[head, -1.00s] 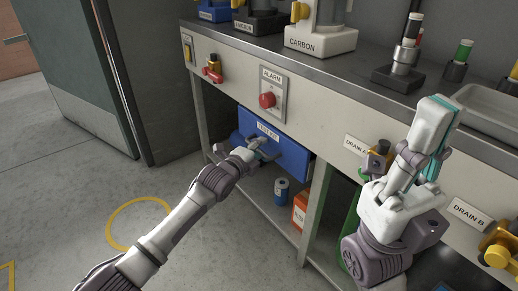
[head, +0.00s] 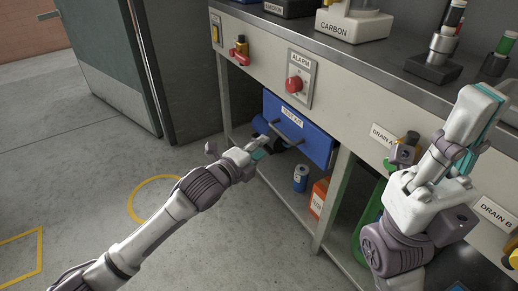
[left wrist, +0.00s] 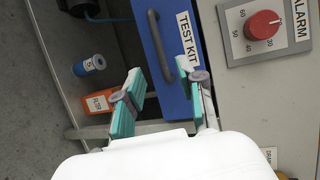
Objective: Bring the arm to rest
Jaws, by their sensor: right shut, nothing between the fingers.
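My left gripper (head: 262,149) is at the lower left of the blue drawer front labelled TEST KIT (head: 310,135). Its dark bar handle (head: 284,131) is bare in the head view. In the left wrist view the two teal-padded fingers (left wrist: 165,85) stand apart with nothing between them, and the handle (left wrist: 160,45) lies beyond them, apart from the tips. My right gripper (head: 478,112) is raised in front of the bench at the right, fingers together, pointing up and holding nothing. It hides part of the bench front.
The bench front carries the red ALARM knob (head: 294,85), a red-handled valve (head: 239,50) and the DRAIN A valve (head: 405,149). A blue can (head: 301,178) and an orange box (head: 318,197) stand on the lower shelf. The floor at left is clear, with yellow markings (head: 150,190).

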